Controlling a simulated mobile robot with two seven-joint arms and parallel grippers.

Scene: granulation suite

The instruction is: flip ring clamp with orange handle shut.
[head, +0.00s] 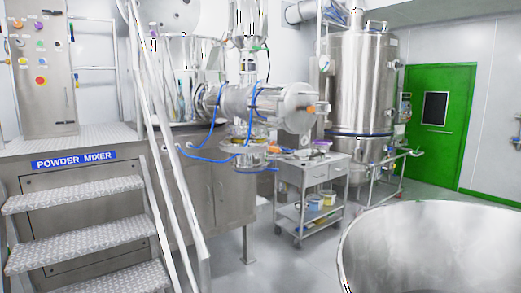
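A small orange part (311,109) shows at the right end of a horizontal steel cylinder (270,100) in the middle of the head view. It may be the orange handle, but it is too small to tell. I cannot make out a ring clamp clearly, or whether one is open or shut. Neither of my grippers is in view.
A steel trolley (311,171) stands below the cylinder. Metal steps (75,200) with a white handrail (160,150) are at left. A large round steel vessel (440,240) fills the lower right. A tall tank (361,85) stands behind. Grey floor is clear between them.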

